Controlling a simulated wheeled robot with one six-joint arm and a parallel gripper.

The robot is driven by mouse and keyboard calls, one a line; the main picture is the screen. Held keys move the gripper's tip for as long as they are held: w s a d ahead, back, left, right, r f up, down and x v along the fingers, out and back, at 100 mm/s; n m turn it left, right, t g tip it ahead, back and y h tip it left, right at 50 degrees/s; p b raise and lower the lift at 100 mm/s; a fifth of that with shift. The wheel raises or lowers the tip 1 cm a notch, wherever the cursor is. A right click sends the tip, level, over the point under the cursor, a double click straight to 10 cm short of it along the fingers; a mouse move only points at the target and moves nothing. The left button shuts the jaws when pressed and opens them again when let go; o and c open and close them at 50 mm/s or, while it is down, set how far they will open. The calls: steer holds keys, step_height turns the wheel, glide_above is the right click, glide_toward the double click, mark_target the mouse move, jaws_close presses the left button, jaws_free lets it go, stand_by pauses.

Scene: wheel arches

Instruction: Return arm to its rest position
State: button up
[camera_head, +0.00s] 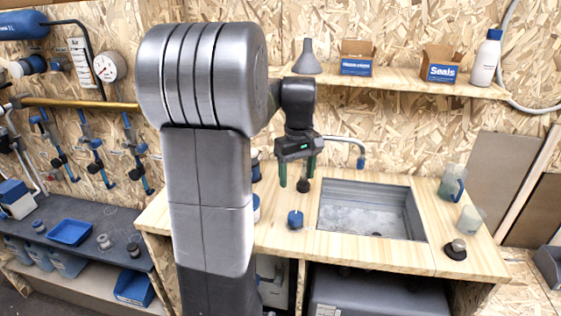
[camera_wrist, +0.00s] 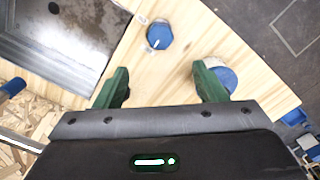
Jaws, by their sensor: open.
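My gripper (camera_head: 297,172) hangs from my raised arm above the wooden counter, left of the sink, with its fingers pointing down. In the wrist view its two green fingers (camera_wrist: 160,86) stand wide apart with nothing between them. A second blue round object (camera_wrist: 226,78) shows partly behind the right finger in the wrist view. My large grey arm link hides part of the counter's left side.
The metal sink (camera_head: 370,208) is set into the counter (camera_head: 340,248), with a faucet (camera_head: 345,146) behind it. Clear jugs (camera_head: 452,183) and a dark round piece (camera_head: 456,249) stand at the right. A shelf (camera_head: 400,84) above holds a funnel (camera_head: 307,58), boxes (camera_head: 441,66) and a white bottle (camera_head: 486,60).

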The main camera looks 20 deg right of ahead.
mark_target(295, 215)
steer(key=shift+f, duration=0.1)
step_height(295, 215, down, 14)
steer(key=shift+r, duration=0.15)
stand_by(0.5)
steer(key=shift+r, duration=0.1)
steer(key=shift+f, duration=0.25)
steer(key=shift+r+m, duration=0.1)
steer(key=shift+m, duration=1.1)
steer(key=m, duration=0.6)
steer(key=shift+m+p, duration=0.4)
steer(key=m, duration=0.4)
steer(key=shift+m, duration=0.3)
steer(key=m, duration=0.4)
steer(key=shift+p, duration=0.4)
